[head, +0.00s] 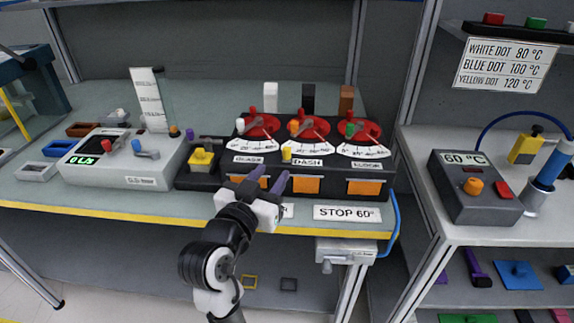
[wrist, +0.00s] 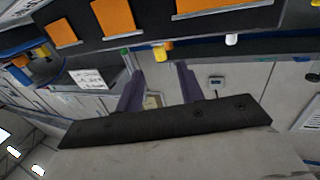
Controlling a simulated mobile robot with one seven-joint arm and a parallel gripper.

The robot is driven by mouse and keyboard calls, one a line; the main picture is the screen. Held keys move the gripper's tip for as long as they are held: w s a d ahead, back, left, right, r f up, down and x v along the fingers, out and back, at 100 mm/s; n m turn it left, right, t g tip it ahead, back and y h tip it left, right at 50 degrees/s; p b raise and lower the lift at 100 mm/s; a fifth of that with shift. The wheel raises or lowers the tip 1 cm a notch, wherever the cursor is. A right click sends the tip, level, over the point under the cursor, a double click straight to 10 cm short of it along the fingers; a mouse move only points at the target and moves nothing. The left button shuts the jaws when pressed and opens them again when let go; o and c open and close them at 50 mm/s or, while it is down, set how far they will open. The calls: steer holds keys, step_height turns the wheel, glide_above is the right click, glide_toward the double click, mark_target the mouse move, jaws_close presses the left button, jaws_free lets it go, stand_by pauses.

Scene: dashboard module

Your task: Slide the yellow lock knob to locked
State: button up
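A small yellow knob (head: 287,153) stands on the black dashboard module (head: 209,182), just above the DASH label and below the middle red dial. It is probably the yellow piece (wrist: 160,52) between my fingers' directions in the wrist view. I cannot read any locked mark. My gripper (head: 265,180) has two purple fingers spread apart, with nothing between them. In the head view it is in front of the module, below and left of the knob. In the wrist view the open fingers (wrist: 160,88) point towards the module, apart from the knob.
Three red dials with white (head: 240,125), orange (head: 293,127) and green (head: 350,129) pointer knobs stand behind the yellow knob. Orange panels (head: 306,185) line the module's front. A yellow block (head: 201,158) sits at its left. A STOP 60° sign (head: 347,213) is on the bench edge.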

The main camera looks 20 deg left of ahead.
mark_target(285, 155)
steer(key=w+p, duration=0.1)
steer(key=w, duration=0.8)
steer(key=shift+w+d+r+p, duration=0.1)
steer(key=shift+d+p, duration=0.05)
steer(key=shift+p, duration=0.15)
jaws_close()
